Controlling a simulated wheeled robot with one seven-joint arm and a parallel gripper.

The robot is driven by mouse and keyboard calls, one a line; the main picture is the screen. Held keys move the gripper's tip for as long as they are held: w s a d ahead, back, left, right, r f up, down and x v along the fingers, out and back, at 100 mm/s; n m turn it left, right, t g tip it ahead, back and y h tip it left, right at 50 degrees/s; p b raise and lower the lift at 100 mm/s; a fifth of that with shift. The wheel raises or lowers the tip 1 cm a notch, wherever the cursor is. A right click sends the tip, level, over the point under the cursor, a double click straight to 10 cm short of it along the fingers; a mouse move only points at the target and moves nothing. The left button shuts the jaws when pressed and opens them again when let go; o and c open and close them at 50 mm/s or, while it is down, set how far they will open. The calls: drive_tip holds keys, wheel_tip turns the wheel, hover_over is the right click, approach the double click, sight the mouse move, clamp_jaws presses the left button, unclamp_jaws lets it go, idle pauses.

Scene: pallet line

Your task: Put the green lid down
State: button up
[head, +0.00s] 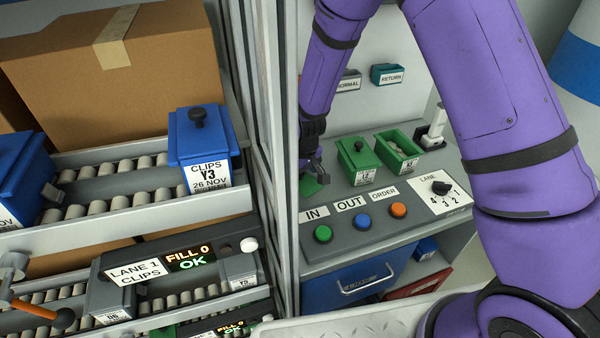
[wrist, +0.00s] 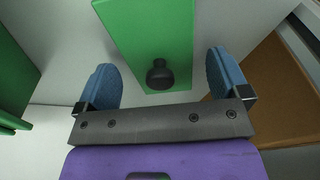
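The green lid (wrist: 150,35) with its black knob (wrist: 160,76) is in front of my gripper (wrist: 163,78) in the wrist view. The blue finger pads stand wide apart, one on each side of the knob, with clear gaps; my gripper is open. In the head view the lid (head: 312,186) appears to lie on the grey counter, left of the green boxes. My gripper (head: 314,168) is right above it and hides its knob. An open green box (head: 411,146) with small pieces inside stands at the right. A closed green box (head: 357,163) stands between it and the lid.
A metal post (head: 284,150) stands close left of the lid. Green, blue and orange buttons (head: 361,221) and a lane dial (head: 440,188) line the counter's front. Left of the post, roller lanes carry blue boxes (head: 200,150) and a carton (head: 115,75).

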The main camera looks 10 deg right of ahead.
wheel_tip(320, 180, up, 12)
drive_tip(key=s, duration=0.1)
drive_tip(key=shift+d, duration=0.4)
idle(0.3)
drive_tip(key=shift+s+r, duration=0.1)
wheel_tip(320, 180, up, 8)
drive_tip(key=m, duration=0.1)
hover_over(303, 181)
drive_tip(key=s+d, duration=0.2)
drive_tip(key=d, duration=0.3)
drive_tip(key=s+d+r+m+t, duration=0.2)
drive_tip(key=s+d+r, duration=0.4)
drive_tip(key=r, duration=0.4)
drive_tip(key=s+d+r+m, duration=0.1)
drive_tip(key=s+d+r, duration=0.1)
drive_tip(key=s, duration=0.4)
drive_tip(key=s+d+r+m+t, duration=0.1)
drive_tip(key=s+d+r, duration=0.2)
drive_tip(key=s, duration=0.4)
drive_tip(key=s+d+r+m+t, duration=0.1)
drive_tip(key=s+d+r, duration=0.2)
drive_tip(key=s, duration=0.4)
drive_tip(key=shift+d+h, duration=0.4)
drive_tip(key=shift+d, duration=0.35)
drive_tip(key=shift+r, duration=0.1)
